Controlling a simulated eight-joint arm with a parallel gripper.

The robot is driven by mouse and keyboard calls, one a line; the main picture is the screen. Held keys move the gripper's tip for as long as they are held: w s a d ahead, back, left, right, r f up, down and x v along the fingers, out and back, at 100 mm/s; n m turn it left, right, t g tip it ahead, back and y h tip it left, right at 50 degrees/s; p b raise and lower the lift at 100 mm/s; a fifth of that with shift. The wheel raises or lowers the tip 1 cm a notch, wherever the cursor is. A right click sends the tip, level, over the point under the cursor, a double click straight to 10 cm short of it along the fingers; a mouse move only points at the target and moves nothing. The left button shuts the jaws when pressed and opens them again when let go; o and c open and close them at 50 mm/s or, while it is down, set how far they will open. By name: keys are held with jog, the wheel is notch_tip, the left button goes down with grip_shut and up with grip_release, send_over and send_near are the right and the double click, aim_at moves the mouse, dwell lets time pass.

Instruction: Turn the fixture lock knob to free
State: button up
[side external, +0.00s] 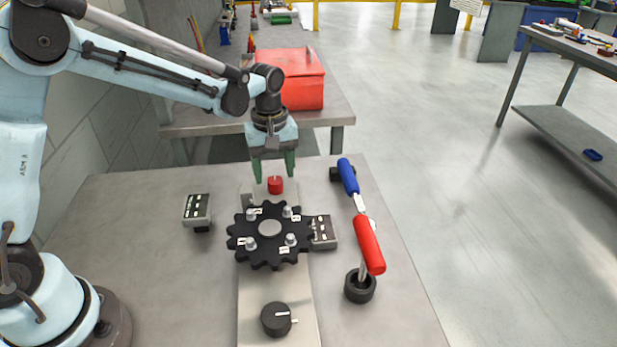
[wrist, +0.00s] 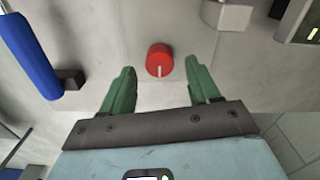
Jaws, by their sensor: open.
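A red round knob (side external: 275,185) stands on the far end of a pale metal plate, behind the black gear-shaped disc (side external: 270,228). In the wrist view the red knob (wrist: 159,60) has a white line pointing down the picture. My gripper (side external: 274,174) is open, with green fingers pointing down at the red knob. In the wrist view its fingertips (wrist: 160,68) lie left and right of the knob, with gaps on both sides. I cannot tell how far they reach down beside it. A black knob (side external: 276,319) with a white line sits at the plate's near end.
A small grey box (side external: 197,210) stands left, another (side external: 323,231) beside the disc. A red case (side external: 301,80) sits on the table behind. The bench's left side is mostly clear.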

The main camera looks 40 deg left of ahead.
jog(key=shift+f, duration=1.3)
jog(key=shift+c, duration=0.2)
jog(key=c, duration=1)
